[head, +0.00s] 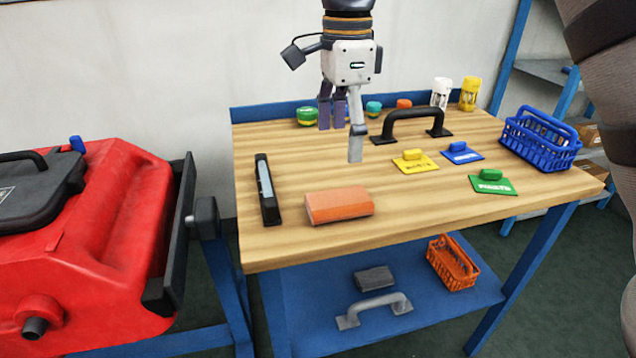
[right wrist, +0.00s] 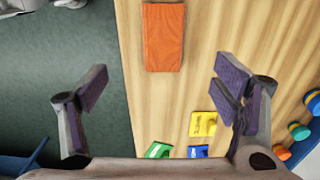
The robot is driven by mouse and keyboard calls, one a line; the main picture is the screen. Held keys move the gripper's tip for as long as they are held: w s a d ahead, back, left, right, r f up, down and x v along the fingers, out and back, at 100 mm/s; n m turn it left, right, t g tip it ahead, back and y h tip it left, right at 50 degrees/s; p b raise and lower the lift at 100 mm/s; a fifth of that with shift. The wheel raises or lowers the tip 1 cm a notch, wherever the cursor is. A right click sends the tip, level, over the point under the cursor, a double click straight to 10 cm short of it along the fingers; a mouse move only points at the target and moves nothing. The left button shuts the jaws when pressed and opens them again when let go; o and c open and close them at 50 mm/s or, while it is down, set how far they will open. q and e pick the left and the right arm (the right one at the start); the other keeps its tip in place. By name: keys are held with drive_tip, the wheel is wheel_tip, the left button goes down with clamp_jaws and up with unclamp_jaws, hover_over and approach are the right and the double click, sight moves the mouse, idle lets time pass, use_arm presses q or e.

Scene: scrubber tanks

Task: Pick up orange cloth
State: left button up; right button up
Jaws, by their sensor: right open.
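The orange cloth (head: 339,206) is a folded, flat block lying near the front edge of the wooden table. In the right wrist view the cloth (right wrist: 163,38) shows whole at the top middle, beyond the fingertips and between them sideways. My right gripper (head: 341,128) points down above the table, higher than the cloth and apart from it. In the right wrist view its fingers (right wrist: 164,92) are spread wide with nothing between them. My left gripper is not in view.
A black and silver bar (head: 267,190) lies left of the cloth. A black handle (head: 412,123), yellow (head: 415,162), blue and green tagged plates and a blue basket (head: 540,140) stand to the right. Jars line the back. A red machine (head: 90,230) is at left. Bare wood surrounds the cloth.

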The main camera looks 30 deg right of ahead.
sight(339, 198)
drive_tip(key=f, duration=1.2)
drive_tip(key=shift+w+d, duration=0.15)
drive_tip(key=shift+w, duration=0.05)
drive_tip(key=c, duration=1.1)
